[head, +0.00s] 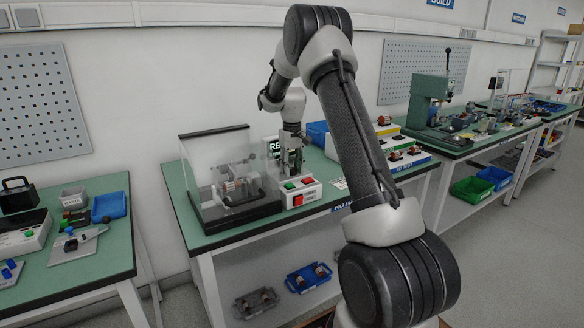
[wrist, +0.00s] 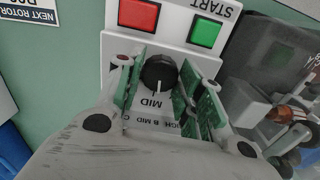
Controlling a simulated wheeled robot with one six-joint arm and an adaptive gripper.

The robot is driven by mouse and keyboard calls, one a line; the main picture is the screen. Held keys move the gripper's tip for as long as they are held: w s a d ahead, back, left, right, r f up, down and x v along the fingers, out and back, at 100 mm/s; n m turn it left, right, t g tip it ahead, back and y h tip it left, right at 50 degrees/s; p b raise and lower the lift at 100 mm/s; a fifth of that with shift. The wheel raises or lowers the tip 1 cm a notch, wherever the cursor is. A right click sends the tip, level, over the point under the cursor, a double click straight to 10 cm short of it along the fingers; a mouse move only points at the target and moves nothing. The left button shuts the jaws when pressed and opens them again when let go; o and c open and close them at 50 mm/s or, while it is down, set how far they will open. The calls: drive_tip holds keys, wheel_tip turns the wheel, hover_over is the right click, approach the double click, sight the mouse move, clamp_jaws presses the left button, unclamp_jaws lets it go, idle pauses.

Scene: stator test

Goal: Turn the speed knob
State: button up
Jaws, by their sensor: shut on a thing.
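The speed knob (wrist: 158,71) is black and round with a white pointer line, on a white control box (wrist: 180,52). In the wrist view its line points down the picture, towards an upside-down MID label. My gripper (wrist: 162,82) has its green fingers on the left and right of the knob and is shut on it. In the head view my gripper (head: 291,160) is low over the control box (head: 308,192), and the knob is hidden there.
A red button (wrist: 138,14) and a green START button (wrist: 205,32) sit close beyond the knob. A clear-covered test rig (head: 230,182) stands left of the box. A blue bin (head: 317,132) is behind it, and the green bench (head: 225,238) has a front edge close by.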

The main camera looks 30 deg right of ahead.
sight(292, 169)
drive_tip(key=shift+m, duration=0.6)
drive_tip(key=o, duration=1)
wheel_tip(292, 169, up, 12)
idle(0.5)
